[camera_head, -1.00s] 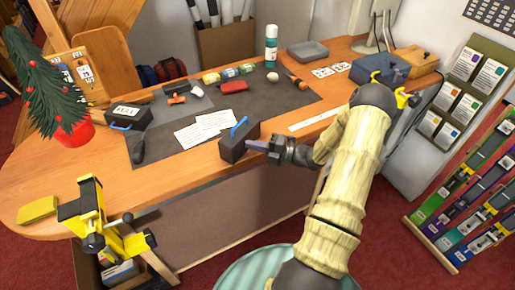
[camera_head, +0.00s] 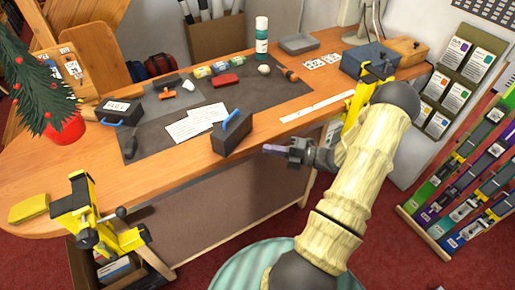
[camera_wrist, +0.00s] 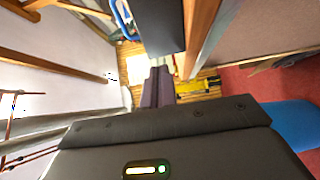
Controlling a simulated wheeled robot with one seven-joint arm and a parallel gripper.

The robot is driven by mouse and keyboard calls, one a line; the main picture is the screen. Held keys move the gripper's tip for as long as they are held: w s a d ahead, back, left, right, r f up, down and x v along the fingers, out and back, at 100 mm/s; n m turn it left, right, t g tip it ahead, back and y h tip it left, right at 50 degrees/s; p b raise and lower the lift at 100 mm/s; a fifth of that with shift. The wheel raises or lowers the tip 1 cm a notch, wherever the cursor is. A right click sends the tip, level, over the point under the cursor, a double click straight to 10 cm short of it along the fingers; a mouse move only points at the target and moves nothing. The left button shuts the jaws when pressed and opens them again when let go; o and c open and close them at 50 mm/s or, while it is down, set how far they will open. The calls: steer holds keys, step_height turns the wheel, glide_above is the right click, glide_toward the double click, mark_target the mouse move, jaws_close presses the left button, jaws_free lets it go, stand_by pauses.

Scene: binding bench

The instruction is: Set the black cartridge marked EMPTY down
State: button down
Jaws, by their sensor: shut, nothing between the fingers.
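A black cartridge (camera_head: 232,139) with a blue handle stands upright on the front edge of the bench; no marking shows on the side I see. It also shows at the top of the wrist view (camera_wrist: 155,22). A second black cartridge (camera_head: 122,112) with a blue handle and a white label stands at the left of the bench; the label is too small to read surely. My gripper (camera_head: 268,149) is shut and empty, to the right of the front cartridge and apart from it. Its closed fingers (camera_wrist: 158,88) show in the wrist view.
A dark mat (camera_head: 270,97) bears white paper sheets (camera_head: 197,122), a red item (camera_head: 227,80) and small tools. A yellow clamp-like device (camera_head: 85,215) stands at the front left. A blue-grey box (camera_head: 369,61) sits at the right.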

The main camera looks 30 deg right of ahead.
steer(key=v, duration=0.3)
steer(key=shift+d, duration=0.15)
steer(key=s+a+r+n+g+h, duration=0.1)
steer(key=s+a+n+g+h, duration=0.15)
steer(key=a+n+g, duration=0.5)
steer(key=s+a+r+n+g+h, duration=0.15)
steer(key=s+a+n+g, duration=0.3)
steer(key=a+n, duration=0.55)
step_height(320, 180, up, 7)
steer(key=s+a+n+t+h, duration=0.1)
steer(key=n+h, duration=0.8)
steer(key=n, duration=1.8)
steer(key=shift+s+a+r+t, duration=0.2)
steer(key=shift+s+a+t, duration=0.2)
steer(key=shift+a+t, duration=0.4)
